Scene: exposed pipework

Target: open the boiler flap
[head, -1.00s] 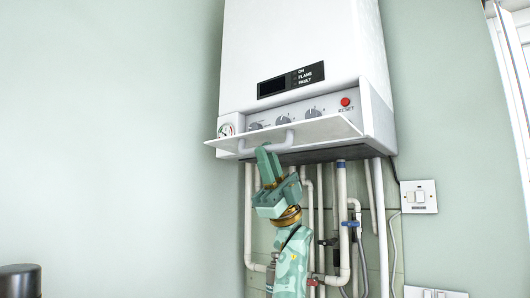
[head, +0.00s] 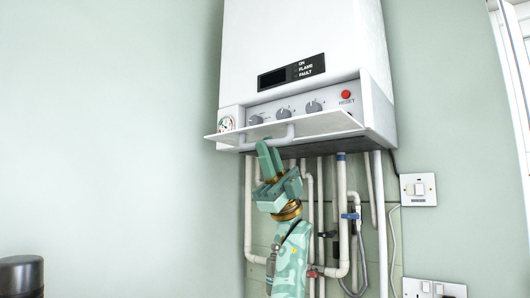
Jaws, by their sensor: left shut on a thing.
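The white boiler (head: 300,50) hangs on the wall in the head view. Its flap (head: 318,124) is swung down and out, about level, and the knobs (head: 284,113), gauge and red reset button (head: 346,94) behind it show. The flap's handle (head: 282,139) is a pale bar under its front edge. My left gripper (head: 265,146) reaches up from below and is shut on the handle; its fingertips partly cover it. My right gripper is not in view.
Several white pipes with valves (head: 341,210) run down the wall below the boiler, close behind my left arm. A switch (head: 418,189) and a socket (head: 435,289) are at right. The wall on the left is clear. A dark cylinder (head: 21,276) stands at lower left.

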